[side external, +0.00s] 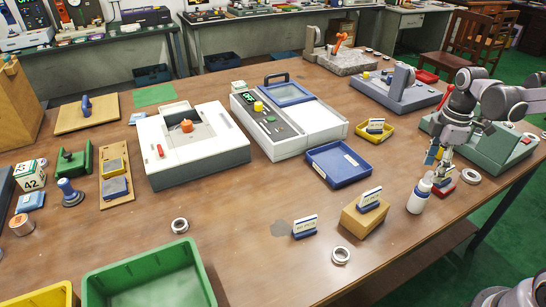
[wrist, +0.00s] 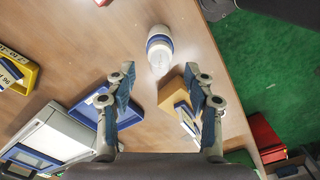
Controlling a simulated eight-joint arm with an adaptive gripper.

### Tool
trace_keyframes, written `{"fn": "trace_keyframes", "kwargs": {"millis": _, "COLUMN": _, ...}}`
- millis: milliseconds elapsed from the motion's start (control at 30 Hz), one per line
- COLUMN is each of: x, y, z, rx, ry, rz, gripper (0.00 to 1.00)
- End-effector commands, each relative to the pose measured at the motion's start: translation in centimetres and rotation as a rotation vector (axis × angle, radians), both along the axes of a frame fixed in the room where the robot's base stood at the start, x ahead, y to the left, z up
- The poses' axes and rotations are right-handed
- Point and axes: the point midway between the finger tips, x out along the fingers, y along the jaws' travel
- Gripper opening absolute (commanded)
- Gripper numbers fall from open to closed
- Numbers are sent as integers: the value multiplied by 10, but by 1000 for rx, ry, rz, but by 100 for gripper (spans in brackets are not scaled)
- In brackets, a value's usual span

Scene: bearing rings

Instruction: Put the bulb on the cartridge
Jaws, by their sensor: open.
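My gripper (side external: 438,160) is open above the right part of the table, its blue-padded fingers pointing down. In the wrist view my gripper (wrist: 160,74) has its two fingers wide apart with nothing between them. A white bottle (side external: 419,196) stands on the table just left of and nearer than my gripper. In the wrist view a white cylinder with a blue band (wrist: 159,48), likely this bottle, lies just beyond the fingertips. I cannot tell for certain which thing is the bulb or which is the cartridge.
A blue tray (side external: 338,165), a yellow tray (side external: 374,134) and a tan block (side external: 364,216) bearing a label card stand left of my gripper. A metal ring (side external: 341,255) lies near the front edge. White machines (side external: 194,145) occupy the middle.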

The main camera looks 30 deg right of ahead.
Motion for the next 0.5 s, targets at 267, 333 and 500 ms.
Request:
{"fn": "trace_keyframes", "kwargs": {"millis": 267, "x": 0, "y": 0, "z": 44, "rx": 0, "ry": 0, "rz": 0, "gripper": 54}}
{"fn": "trace_keyframes", "kwargs": {"millis": 333, "x": 0, "y": 0, "z": 54, "rx": 0, "ry": 0, "rz": 0, "gripper": 54}}
{"fn": "trace_keyframes", "kwargs": {"millis": 500, "x": 0, "y": 0, "z": 73, "rx": 0, "ry": 0, "rz": 0, "gripper": 54}}
